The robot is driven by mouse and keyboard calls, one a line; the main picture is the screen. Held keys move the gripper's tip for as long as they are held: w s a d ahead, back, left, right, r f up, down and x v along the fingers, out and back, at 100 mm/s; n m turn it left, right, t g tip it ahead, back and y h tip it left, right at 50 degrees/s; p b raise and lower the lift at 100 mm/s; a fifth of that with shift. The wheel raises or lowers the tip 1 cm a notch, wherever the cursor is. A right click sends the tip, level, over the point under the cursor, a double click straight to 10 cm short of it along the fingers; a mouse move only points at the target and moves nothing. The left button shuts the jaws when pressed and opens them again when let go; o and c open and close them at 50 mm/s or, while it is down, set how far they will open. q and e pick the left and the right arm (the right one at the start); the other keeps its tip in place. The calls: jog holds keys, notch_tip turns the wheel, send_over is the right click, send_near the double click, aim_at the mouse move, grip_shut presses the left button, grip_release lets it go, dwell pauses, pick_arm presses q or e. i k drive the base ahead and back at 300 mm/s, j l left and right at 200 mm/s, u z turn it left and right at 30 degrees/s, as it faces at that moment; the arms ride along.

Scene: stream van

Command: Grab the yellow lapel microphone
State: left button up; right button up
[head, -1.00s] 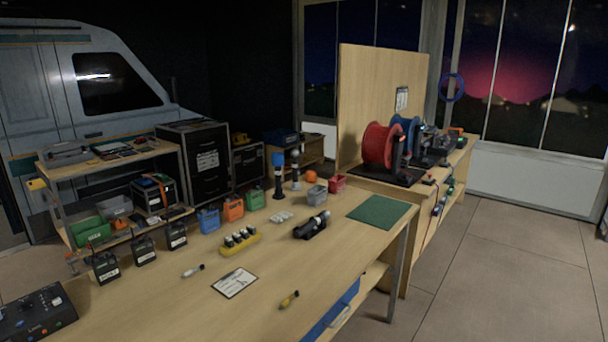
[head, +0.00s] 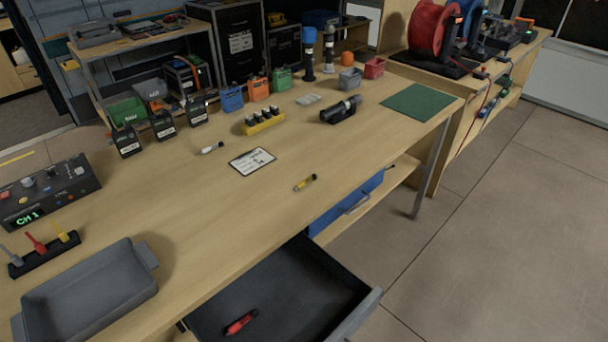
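Two small yellow things are on the workbench (head: 215,215), and I cannot tell for sure which is the lapel microphone. A small yellow piece (head: 60,231) stands in a black holder (head: 45,257) at the left, beside a red one (head: 36,244) and a grey one (head: 11,255). A yellow and black stick-like item (head: 305,183) lies near the bench's front edge. Neither of my grippers is in view.
A grey tray (head: 139,306) sits at the front left, below a control box (head: 75,183) reading CH 1. An open drawer (head: 300,257) holds a red item (head: 241,322). A white card (head: 252,161) lies mid-bench; the bench around it is mostly clear.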

aim_at(302, 184)
jog(key=i+l+u, duration=0.1)
jog(key=u, duration=0.25)
jog(key=i+l+u, duration=0.1)
jog(key=u, duration=0.3)
jog(key=l+u, duration=0.35)
jog(key=i+l+u, duration=0.1)
jog(key=l, duration=0.6)
jog(key=i+l+u, duration=0.15)
jog(key=l, duration=0.5)
jog(key=i+l+u, duration=0.1)
jog(key=l, duration=0.6)
jog(key=i+l+u, duration=0.1)
jog(key=l, duration=0.65)
